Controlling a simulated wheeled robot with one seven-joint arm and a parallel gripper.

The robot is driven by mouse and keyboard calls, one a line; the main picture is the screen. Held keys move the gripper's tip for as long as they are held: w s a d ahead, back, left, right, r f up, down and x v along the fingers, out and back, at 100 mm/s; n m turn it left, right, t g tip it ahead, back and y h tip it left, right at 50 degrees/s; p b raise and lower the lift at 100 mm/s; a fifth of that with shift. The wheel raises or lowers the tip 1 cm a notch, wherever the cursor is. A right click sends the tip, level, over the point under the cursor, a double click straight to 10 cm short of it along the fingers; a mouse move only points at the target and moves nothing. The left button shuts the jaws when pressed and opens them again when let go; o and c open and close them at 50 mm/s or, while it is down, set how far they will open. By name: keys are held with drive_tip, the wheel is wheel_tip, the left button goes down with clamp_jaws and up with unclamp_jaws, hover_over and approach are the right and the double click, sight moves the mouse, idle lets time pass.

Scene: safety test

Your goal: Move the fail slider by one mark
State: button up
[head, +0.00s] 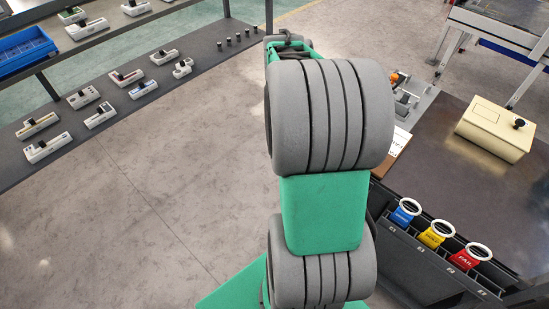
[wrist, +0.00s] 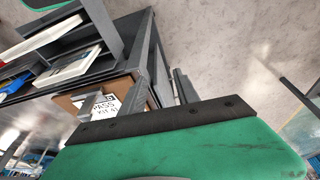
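No slider can be made out clearly as the fail slider. In the head view a white card (head: 398,143) with partly hidden lettering lies behind my arm, at the left edge of the dark bench. In the wrist view a white card reading PASS (wrist: 104,106) sits on a brown board (wrist: 84,99). A red FAIL tag (head: 467,258) stands in a black rack at the lower right of the head view. My gripper is mostly hidden behind my arm links in the head view. In the wrist view its green body and black bar show, but its opening is unclear.
Blue and yellow tags (head: 434,233) stand beside the red one in the rack (head: 425,262). A beige box with a black knob (head: 496,129) sits on the dark bench (head: 440,165). A shelf (head: 100,110) with several small slider-like devices stands at left. Bare floor (head: 190,190) lies between.

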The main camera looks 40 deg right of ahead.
drive_tip(key=w+a+f+n+t+y+b, duration=0.1)
drive_tip(key=a+f+n+b, duration=0.4)
drive_tip(key=a, duration=0.6)
drive_tip(key=shift+w+f+b, duration=0.5)
drive_tip(key=shift+f+b, duration=0.05)
drive_tip(key=shift+f, duration=0.15)
drive_tip(key=shift+r, duration=0.1)
